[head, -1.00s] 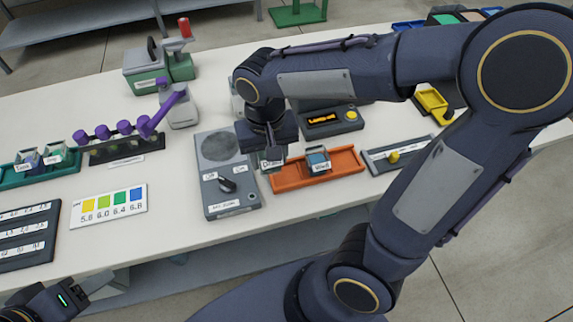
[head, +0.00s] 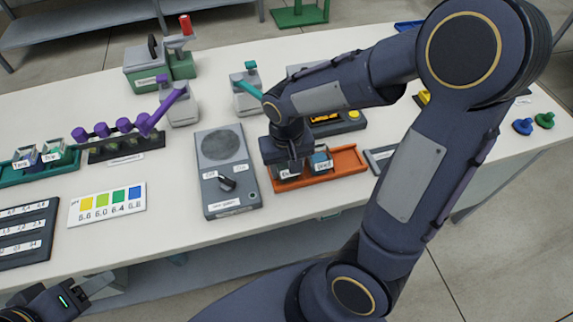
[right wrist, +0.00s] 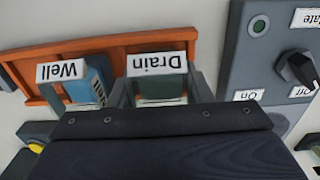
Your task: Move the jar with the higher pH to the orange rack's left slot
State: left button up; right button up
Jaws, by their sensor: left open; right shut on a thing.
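The orange rack (head: 350,161) lies on the bench right of the grey stirrer-like unit. My right gripper (head: 291,167) is shut on the jar labelled Drain (right wrist: 160,88), at the rack's left part in the head view. I cannot tell whether its base touches the slot floor. The jar labelled Well (head: 320,161), with bluish contents, stands in the rack just right of it; it also shows in the right wrist view (right wrist: 92,85). My left gripper (head: 97,289) is open and empty at the lower left, off the bench's front edge.
The grey unit with a knob (head: 226,170) stands close left of the rack. A pH colour chart (head: 107,204), a teal rack (head: 65,166) with labelled jars and a purple-capped row (head: 112,140) lie further left. A yellow-button display (head: 335,122) is behind the rack.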

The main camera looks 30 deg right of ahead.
jog(key=shift+f, duration=0.25)
jog(key=o, duration=1)
jog(key=shift+r, duration=0.1)
jog(key=shift+o, duration=0.2)
jog(key=shift+r, duration=0.5)
notch_tip(320, 180, up, 11)
jog(key=p, duration=0.2)
jog(key=s+a+r+n+t+y, duration=0.1)
jog(key=s+t+y, duration=0.2)
jog(key=s, duration=0.8)
jog(key=t, duration=0.2)
jog(key=shift+s+t+y, duration=0.3)
jog(key=shift+s+y, duration=0.1)
